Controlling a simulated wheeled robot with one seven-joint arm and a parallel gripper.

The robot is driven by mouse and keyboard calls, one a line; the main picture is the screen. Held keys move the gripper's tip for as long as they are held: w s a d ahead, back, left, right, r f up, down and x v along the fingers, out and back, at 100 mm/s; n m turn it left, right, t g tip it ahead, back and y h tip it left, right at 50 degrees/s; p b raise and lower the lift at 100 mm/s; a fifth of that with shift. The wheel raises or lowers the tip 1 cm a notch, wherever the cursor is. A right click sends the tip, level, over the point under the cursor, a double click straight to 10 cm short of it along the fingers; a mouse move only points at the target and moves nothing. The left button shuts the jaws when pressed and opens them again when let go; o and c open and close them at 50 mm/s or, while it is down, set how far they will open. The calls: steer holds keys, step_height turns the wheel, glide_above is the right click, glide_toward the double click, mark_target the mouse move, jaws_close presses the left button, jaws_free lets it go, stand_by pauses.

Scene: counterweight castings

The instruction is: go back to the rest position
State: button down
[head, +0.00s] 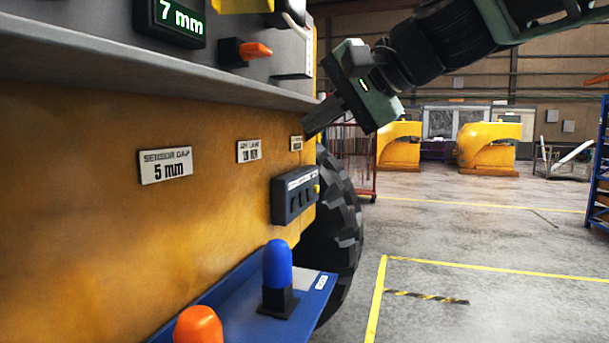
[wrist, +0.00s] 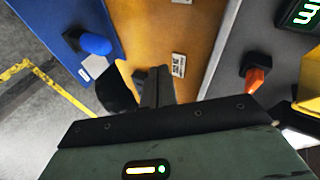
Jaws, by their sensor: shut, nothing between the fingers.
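My gripper (head: 322,117) is at the upper middle of the head view, slanting down to the left. Its fingers are together and nothing shows between them. In the head view they overlap the right end of the grey ledge (head: 220,82). In the wrist view my gripper (wrist: 157,78) points up the picture, past the ledge's edge, with the yellow casting face (wrist: 150,30) beyond it. Whether the fingertips touch the ledge or the casting cannot be told.
A blue knob (head: 278,265) and an orange knob (head: 198,326) stand on a blue shelf (head: 235,310). An orange switch (head: 255,50) sits above the ledge, by a "7 mm" display (head: 180,20). A black box (head: 294,195) is on the casting. Open floor (head: 480,240) lies right.

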steer(key=s+d+f+n+g+h, duration=0.1)
steer(key=s+f+n+g, duration=0.1)
steer(key=s+f, duration=0.35)
steer(key=s+d+f+n+g+h, duration=0.1)
steer(key=s+f+n+h, duration=0.15)
steer(key=f, duration=0.65)
steer(key=s+f+n+g+h, duration=0.15)
steer(key=s+f, duration=0.25)
steer(key=f, duration=0.4)
steer(key=s+d+f+n+g+h, duration=0.3)
steer(key=s+d+f+n, duration=0.3)
steer(key=s+d+f, duration=0.4)
steer(key=s+f+h, duration=0.1)
steer(key=s+f, duration=0.2)
steer(key=shift+s, duration=0.2)
steer(key=shift+w+d, duration=0.1)
